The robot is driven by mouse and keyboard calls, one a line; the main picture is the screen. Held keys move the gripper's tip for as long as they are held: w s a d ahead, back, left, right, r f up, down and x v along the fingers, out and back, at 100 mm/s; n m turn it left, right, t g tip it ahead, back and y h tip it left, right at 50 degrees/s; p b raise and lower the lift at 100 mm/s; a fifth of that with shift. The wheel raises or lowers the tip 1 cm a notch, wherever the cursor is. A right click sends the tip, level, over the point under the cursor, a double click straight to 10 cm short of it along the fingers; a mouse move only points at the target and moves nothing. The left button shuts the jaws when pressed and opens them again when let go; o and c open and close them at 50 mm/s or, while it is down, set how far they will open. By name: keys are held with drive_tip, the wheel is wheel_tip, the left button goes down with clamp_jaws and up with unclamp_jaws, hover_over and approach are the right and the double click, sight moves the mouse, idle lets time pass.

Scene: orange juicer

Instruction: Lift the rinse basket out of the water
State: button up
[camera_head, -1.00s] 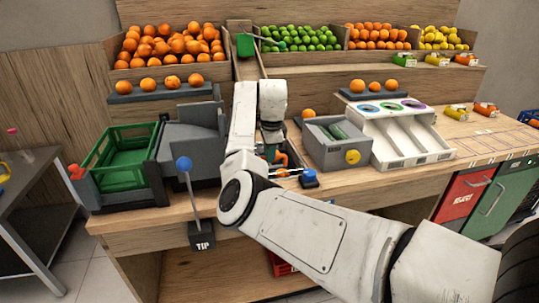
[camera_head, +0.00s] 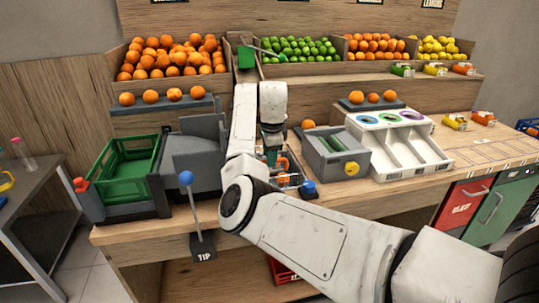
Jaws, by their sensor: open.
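My gripper (camera_head: 273,155) points down behind my own arm, over the counter's middle. Its fingers are small and partly hidden; they are open. Just below and beside it are orange pieces (camera_head: 284,164) and a pale, wire-like thing (camera_head: 291,180), which may be the rinse basket. My arm covers most of this spot, so I cannot make out the water or whether the fingers touch anything. A blue knob (camera_head: 308,187) on a dark block is just right of it.
A green crate (camera_head: 128,175) sits in a grey holder at left, beside a blue-knobbed lever (camera_head: 186,178) marked TIP. A grey box (camera_head: 338,154) with a yellow knob and a white chute unit (camera_head: 398,146) stand at right. Fruit bins line the back.

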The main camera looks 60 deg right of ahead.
wheel_tip(320, 180, up, 11)
drive_tip(key=s+a+b, duration=0.1)
drive_tip(key=shift+s+a+f, duration=0.2)
drive_tip(key=shift+a, duration=0.1)
idle(0.6)
drive_tip(key=s+a+f+n+h, duration=0.1)
drive_tip(key=s+a+f+n, duration=0.1)
drive_tip(key=a+f+n, duration=0.45)
drive_tip(key=s+a+f+n, duration=0.3)
drive_tip(key=a+f, duration=0.1)
drive_tip(key=f, duration=0.6)
drive_tip(key=s+a+f+n+h, duration=0.1)
drive_tip(key=s+a+f+n, duration=0.1)
drive_tip(key=a+f+n, duration=0.45)
drive_tip(key=s+a+f+n+y, duration=0.1)
drive_tip(key=s+a+f+n, duration=0.4)
drive_tip(key=s+a, duration=0.3)
drive_tip(key=s+a+f+n+y, duration=0.2)
drive_tip(key=s+a+f+n, duration=0.4)
drive_tip(key=a, duration=0.7)
drive_tip(key=s, duration=0.2)
drive_tip(key=shift+s+f, duration=0.15)
drive_tip(key=shift+s, duration=0.15)
